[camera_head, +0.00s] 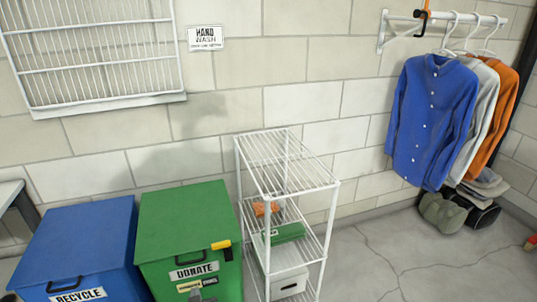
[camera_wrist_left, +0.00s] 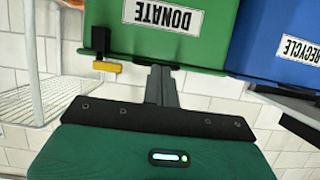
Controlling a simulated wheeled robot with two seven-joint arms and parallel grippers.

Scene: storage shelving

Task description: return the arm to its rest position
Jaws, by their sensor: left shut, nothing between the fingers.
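My left gripper (camera_head: 200,294) shows at the bottom edge of the head view, in front of the green bin marked DONATE (camera_head: 188,225). Only its tip shows there. In the left wrist view its grey fingers (camera_wrist_left: 160,84) are together with nothing between them, and the green bin (camera_wrist_left: 205,55) is beyond them. Whether the fingertips touch the bin cannot be told. My right gripper is in neither view.
A blue RECYCLE bin (camera_head: 82,240) stands left of the green one. A yellow-and-black handle (camera_head: 222,245) is at the green bin's front right. A white wire shelf (camera_head: 288,165) stands close on the right.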

